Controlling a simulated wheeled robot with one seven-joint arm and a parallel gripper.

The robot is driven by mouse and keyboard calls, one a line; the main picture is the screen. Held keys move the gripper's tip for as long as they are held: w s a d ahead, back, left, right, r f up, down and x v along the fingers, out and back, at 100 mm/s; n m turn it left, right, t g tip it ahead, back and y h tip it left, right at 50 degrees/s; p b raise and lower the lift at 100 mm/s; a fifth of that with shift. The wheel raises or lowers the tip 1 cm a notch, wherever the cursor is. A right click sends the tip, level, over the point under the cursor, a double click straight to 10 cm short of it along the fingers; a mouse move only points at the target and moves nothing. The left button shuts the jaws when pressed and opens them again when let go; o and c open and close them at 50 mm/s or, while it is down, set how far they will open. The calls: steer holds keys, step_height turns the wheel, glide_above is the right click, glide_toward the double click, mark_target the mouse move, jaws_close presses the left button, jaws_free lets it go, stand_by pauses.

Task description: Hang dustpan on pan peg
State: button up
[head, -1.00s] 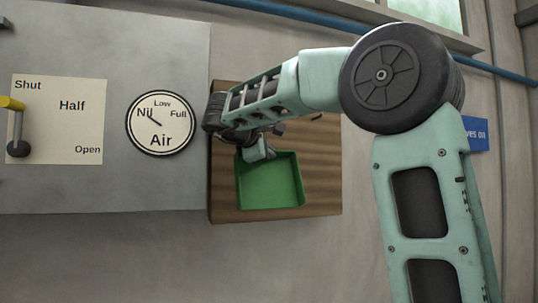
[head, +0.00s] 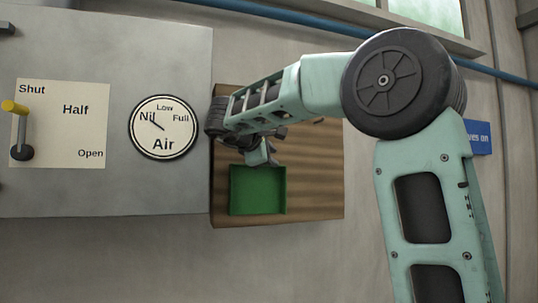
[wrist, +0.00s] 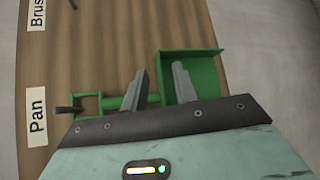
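The green dustpan (head: 258,190) is upright against the wooden board (head: 315,190), its pan below my gripper (head: 262,158). In the wrist view, the pan (wrist: 205,60) lies to the right and its handle runs left to a loop (wrist: 88,104) at the dark pan peg (wrist: 66,110), beside the "Pan" label (wrist: 37,117). The peg meets the loop's end; I cannot tell clearly how far it goes through. The fingers of my gripper (wrist: 160,86) are apart, with part of the handle showing in the gap. The arm hides the handle and peg in the head view.
A "Brush" label (wrist: 37,14) and another peg (wrist: 73,4) are farther along the board. A grey panel with an air gauge (head: 163,127) and a yellow-handled lever (head: 18,130) is to the left. A blue sign (head: 478,137) is on the right wall.

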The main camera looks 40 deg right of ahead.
steer(key=b+v, duration=0.5)
steer(key=v, duration=1.2)
steer(key=shift+a+b, duration=0.2)
steer(key=shift+b, duration=0.15)
steer(key=shift+r, duration=0.1)
